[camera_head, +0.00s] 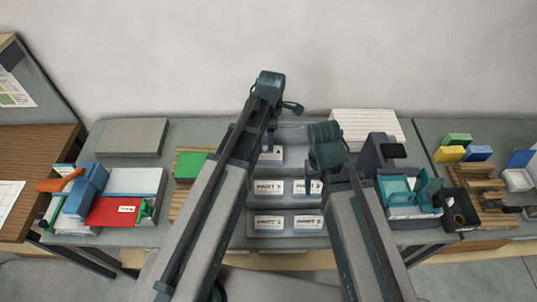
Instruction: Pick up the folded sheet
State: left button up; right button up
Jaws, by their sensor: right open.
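I cannot make out for certain which thing is the folded sheet; it may be hidden by my arms or too small to tell. My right gripper (315,183) is open, pointing down over the labelled grey bins (287,206) in the middle of the table, and nothing shows between its fingers. My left gripper (269,146) hangs at the back row of these bins, mostly hidden by its own arm; its jaws are too small to read.
A green block (190,165) is beside my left arm. A white ribbed stack (368,125) lies at back right. A teal unit (408,192) and a black box (459,211) stand at right.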

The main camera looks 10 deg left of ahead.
aim_at(275, 157)
pick_arm(q)
jog(key=shift+a+f+b, duration=0.2)
jog(key=shift+f+b, duration=1.15)
jog(key=shift+a+f+b, duration=0.2)
jog(key=shift+f+b, duration=1.1)
jog(key=shift+f, duration=0.05)
jog(key=shift+r, duration=0.1)
grip_shut()
